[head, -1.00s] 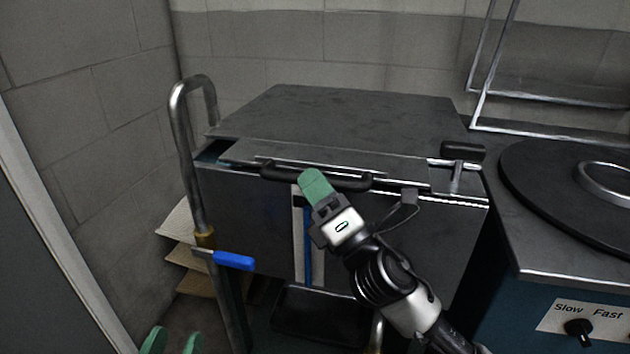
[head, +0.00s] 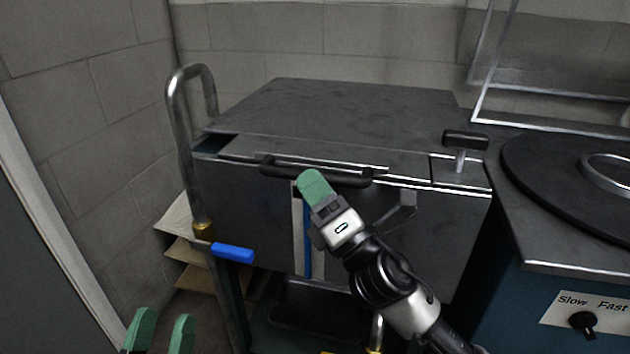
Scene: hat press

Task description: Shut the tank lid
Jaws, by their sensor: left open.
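The tank (head: 240,210) is a dark grey box with a flat grey lid (head: 350,108) lying over its top. A dark teal gap (head: 210,144) shows under the lid at the left corner. A black bar handle (head: 285,170) runs along the front edge. My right gripper (head: 313,184), with green fingertips, is at the middle of this handle and overlaps it in the picture. I cannot tell whether it touches the handle or how far its jaws are apart. My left gripper (head: 161,332) is open and empty at the bottom left, its two green fingers apart.
A bent metal pipe (head: 183,150) with a blue lever (head: 232,252) stands at the tank's left. A black T-handle (head: 465,139) stands at the right front corner. A round dark plate (head: 570,170) and a Slow/Fast knob (head: 583,322) are further right. Block walls stand behind and left.

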